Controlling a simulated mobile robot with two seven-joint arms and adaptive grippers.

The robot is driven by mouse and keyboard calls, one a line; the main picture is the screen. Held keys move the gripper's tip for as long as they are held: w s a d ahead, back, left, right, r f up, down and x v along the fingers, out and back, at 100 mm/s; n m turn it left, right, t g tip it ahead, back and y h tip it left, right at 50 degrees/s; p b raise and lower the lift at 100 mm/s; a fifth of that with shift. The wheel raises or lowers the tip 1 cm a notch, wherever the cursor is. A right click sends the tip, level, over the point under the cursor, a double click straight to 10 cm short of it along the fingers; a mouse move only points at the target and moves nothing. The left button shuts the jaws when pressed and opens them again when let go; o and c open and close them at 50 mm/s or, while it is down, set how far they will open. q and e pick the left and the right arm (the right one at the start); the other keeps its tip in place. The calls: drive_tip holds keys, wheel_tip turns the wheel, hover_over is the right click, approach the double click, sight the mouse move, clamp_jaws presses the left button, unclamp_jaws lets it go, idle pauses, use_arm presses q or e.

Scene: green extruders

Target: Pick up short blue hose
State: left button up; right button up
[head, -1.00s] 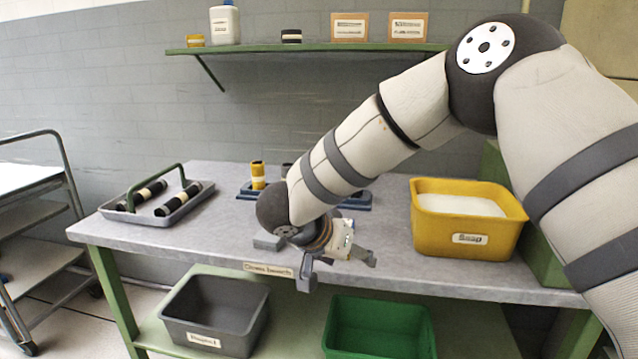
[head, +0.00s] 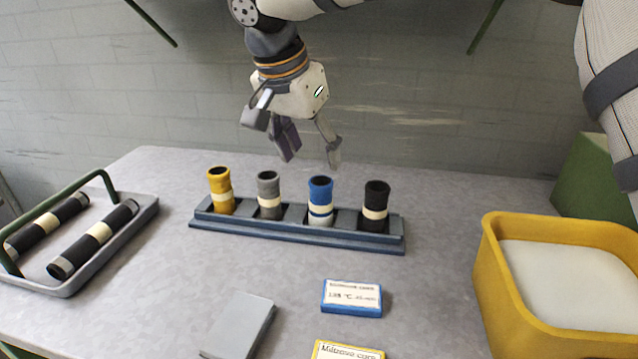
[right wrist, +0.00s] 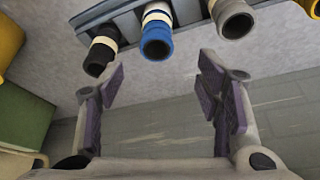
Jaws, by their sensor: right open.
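The short blue hose (head: 320,196) stands upright in the rack (head: 300,237), between the grey hose (head: 269,193) and the black hose (head: 375,203). It has cream bands, and its lower end is hidden in the rack. My right gripper (head: 311,151) is open and empty, pointing down just above and behind the blue hose, apart from it. In the right wrist view, the blue hose (right wrist: 157,40) lies beyond the gap between the open fingers (right wrist: 161,75), with its open end facing me. My left gripper is not in view.
A yellow hose (head: 220,190) stands at the rack's left end. A handled tray (head: 120,232) with two black hoses is at left, and a yellow bin (head: 497,290) at right. A grey block (head: 240,322) and small labelled cards (head: 352,297) lie in front.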

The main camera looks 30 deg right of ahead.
sight(325, 195)
drive_tip(key=x, duration=1.1)
drive_tip(key=shift+s+f, duration=0.25)
drive_tip(key=shift+a, duration=0.1)
clamp_jaws()
drive_tip(key=shift+r, duration=0.1)
